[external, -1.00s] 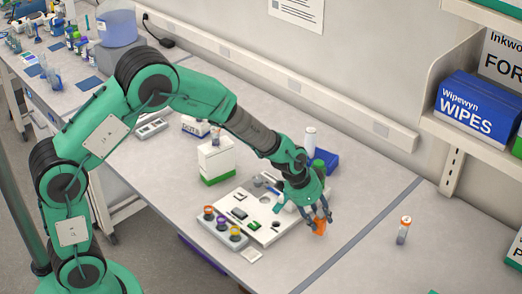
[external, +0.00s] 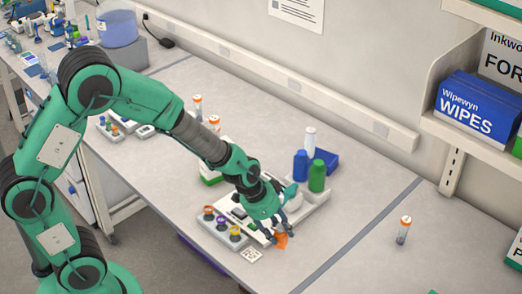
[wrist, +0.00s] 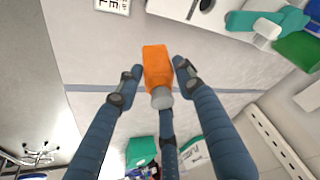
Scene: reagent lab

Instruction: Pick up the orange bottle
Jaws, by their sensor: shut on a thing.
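The orange bottle (external: 281,241) is in my gripper (external: 278,232), over the bench near the front of the white board. In the wrist view, the orange bottle (wrist: 157,65) has its grey cap towards the camera, with the blue fingers of my gripper (wrist: 157,78) around it. My gripper is shut on it. In the external view the fingers hide part of the bottle. I cannot tell how far its base is from the bench.
The white board (external: 312,211) lies behind my gripper. A rack with coloured rings (external: 222,228) is to its left, beside a printed card (external: 251,255). Blue (external: 300,166) and green (external: 317,177) bottles stand behind.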

